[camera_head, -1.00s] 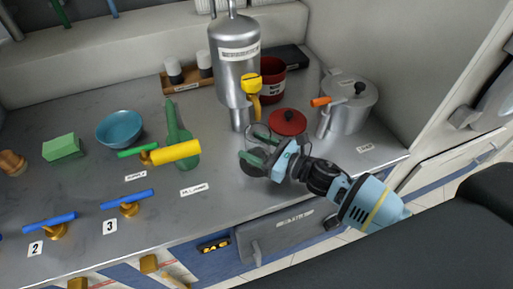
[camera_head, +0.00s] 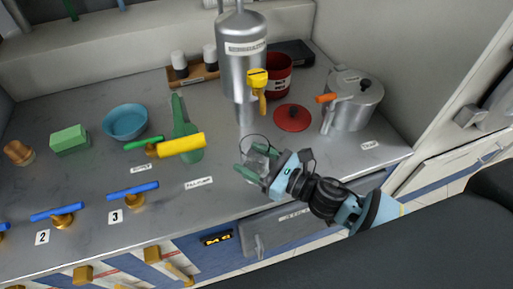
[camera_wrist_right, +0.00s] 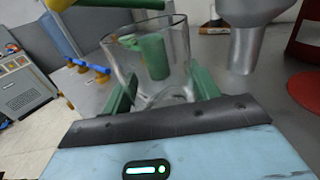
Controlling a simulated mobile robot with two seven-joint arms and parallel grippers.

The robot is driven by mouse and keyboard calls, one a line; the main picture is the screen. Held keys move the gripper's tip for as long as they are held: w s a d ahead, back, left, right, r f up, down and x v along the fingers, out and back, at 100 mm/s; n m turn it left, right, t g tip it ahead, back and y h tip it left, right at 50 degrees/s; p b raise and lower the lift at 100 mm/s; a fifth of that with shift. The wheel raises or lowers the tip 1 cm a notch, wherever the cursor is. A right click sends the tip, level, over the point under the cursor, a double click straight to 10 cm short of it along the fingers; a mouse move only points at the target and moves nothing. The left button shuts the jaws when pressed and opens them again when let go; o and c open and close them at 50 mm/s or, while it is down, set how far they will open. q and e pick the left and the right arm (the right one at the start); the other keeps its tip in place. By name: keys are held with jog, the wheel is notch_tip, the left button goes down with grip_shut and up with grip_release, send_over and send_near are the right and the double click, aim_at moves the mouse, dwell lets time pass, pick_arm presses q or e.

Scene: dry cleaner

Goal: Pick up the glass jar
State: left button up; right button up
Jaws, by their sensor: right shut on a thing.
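The clear glass jar (camera_wrist_right: 150,60) stands between the green fingers of my right gripper (camera_wrist_right: 160,98) in the right wrist view, with its open rim facing up. In the head view the glass jar (camera_head: 258,158) is hard to make out, at the green fingers of my right gripper (camera_head: 254,168). The gripper is shut on the jar over the front part of the grey counter. I cannot tell whether the jar's base touches the counter. My left gripper is not in view.
A steel dispenser (camera_head: 240,60) with a yellow tap handle stands behind the jar. A red lid (camera_head: 292,118) and a steel pot (camera_head: 353,105) are to the right.

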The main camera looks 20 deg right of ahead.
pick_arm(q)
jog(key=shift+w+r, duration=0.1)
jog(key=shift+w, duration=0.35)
pick_arm(e)
jog(key=s+a, duration=0.3)
jog(key=s, duration=0.3)
jog(key=shift+s+a+r, duration=0.2)
jog(key=shift+a+r, duration=0.15)
jog(key=shift+r, duration=0.05)
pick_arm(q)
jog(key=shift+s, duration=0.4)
pick_arm(e)
jog(key=shift+s, duration=0.1)
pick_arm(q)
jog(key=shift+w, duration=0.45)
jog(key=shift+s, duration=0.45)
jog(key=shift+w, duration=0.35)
